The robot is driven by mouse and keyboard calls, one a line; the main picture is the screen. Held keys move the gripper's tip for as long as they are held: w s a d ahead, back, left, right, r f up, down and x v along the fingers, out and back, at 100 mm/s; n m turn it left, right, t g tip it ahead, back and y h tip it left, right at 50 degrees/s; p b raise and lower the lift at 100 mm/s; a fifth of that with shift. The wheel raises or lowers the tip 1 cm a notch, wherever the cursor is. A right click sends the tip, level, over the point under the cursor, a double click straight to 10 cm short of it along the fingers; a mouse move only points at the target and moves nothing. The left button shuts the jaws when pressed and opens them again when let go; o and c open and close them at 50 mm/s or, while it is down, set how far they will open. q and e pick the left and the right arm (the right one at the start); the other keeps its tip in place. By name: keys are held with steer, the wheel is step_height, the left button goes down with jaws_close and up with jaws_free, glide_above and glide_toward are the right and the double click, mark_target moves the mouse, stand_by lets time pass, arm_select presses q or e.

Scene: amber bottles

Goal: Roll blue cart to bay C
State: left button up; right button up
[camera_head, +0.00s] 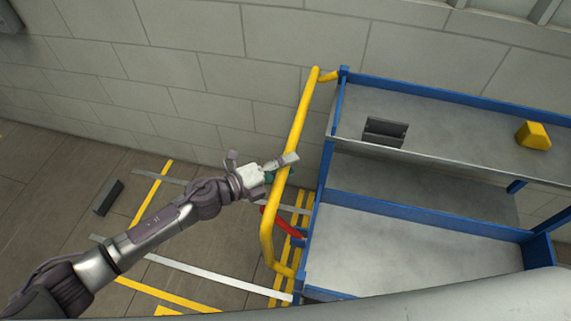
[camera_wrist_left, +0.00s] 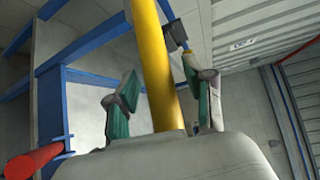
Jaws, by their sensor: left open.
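The blue cart (camera_head: 420,214) stands at the right in the head view, with grey shelves and a yellow handle (camera_head: 299,125) on its left end. My left gripper (camera_head: 280,168) is at the handle's upright bar. In the left wrist view the yellow bar (camera_wrist_left: 155,60) passes between the two open fingers of the left gripper (camera_wrist_left: 165,98), with gaps visible beside it. A red lever (camera_head: 278,222) sits low by the handle and also shows in the left wrist view (camera_wrist_left: 32,161). No bay letter is readable. My right gripper is not in view.
A dark grey item (camera_head: 385,132) and a yellow block (camera_head: 533,135) sit on the cart's top shelf. A block wall (camera_head: 200,70) stands behind. Yellow and white floor lines (camera_head: 200,272) lie left of the cart. A dark object (camera_head: 108,197) lies on the floor.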

arm_select(q)
steer(key=v, duration=1.2)
steer(key=w+a+f+n+t+y+b, duration=0.1)
steer(key=w+a+f+n+t+y, duration=0.2)
steer(key=f+n, duration=0.4)
steer(key=w+a+f+n+t+y+b, duration=0.1)
steer(key=w+a+f+n+y, duration=0.3)
steer(key=f, duration=0.6)
steer(key=s+a+f+n+g+y+b, duration=0.15)
steer(key=s+a+f+n, duration=0.25)
steer(key=f, duration=0.4)
steer(key=s+a+f+n+t+y, duration=0.1)
steer(key=s+a+f+n+y, duration=0.3)
steer(key=f, duration=0.4)
steer(key=s+a+f+n+g+y+b, duration=0.1)
steer(key=s+a+f+n+g, duration=0.15)
steer(key=s+f, duration=0.4)
steer(key=s+a+f+n+g+y, duration=0.1)
steer(key=s+a+f+n+g, duration=0.15)
steer(key=s+f, duration=0.4)
steer(key=s+d+f+n+g, duration=0.1)
steer(key=s+f+n+g, duration=0.1)
steer(key=s, duration=0.9)
steer(key=s+d+f+n+g+b, duration=0.1)
steer(key=s+f+n, duration=0.3)
steer(key=s, duration=0.8)
step_height(320, 180, down, 2)
steer(key=shift+s+d+f+g, duration=0.15)
steer(key=shift+s+d+g, duration=0.2)
steer(key=shift+g, duration=0.5)
